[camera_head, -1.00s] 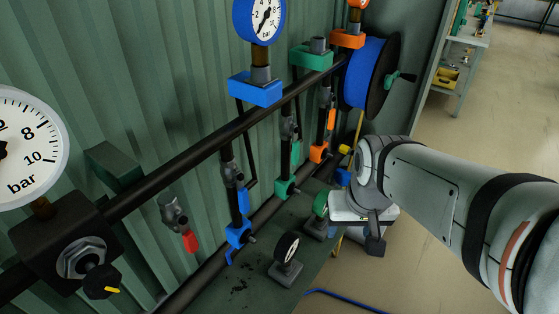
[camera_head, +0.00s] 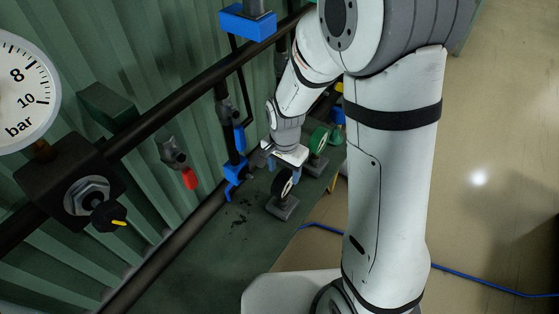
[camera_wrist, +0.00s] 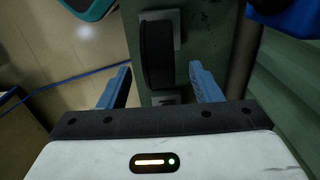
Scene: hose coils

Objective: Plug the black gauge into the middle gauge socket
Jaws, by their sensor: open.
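The black gauge (camera_head: 282,184) stands upright in its grey holder (camera_head: 283,208) on the green bench. In the wrist view the black gauge (camera_wrist: 154,52) shows edge-on as a dark band between my two blue fingers. My gripper (camera_head: 285,170) is open just above and around the gauge, with gaps on both sides. My gripper's fingers (camera_wrist: 162,88) also show in the wrist view.
A green gauge (camera_head: 318,139) stands close behind the black one. A blue hose (camera_head: 485,284) lies on the floor.

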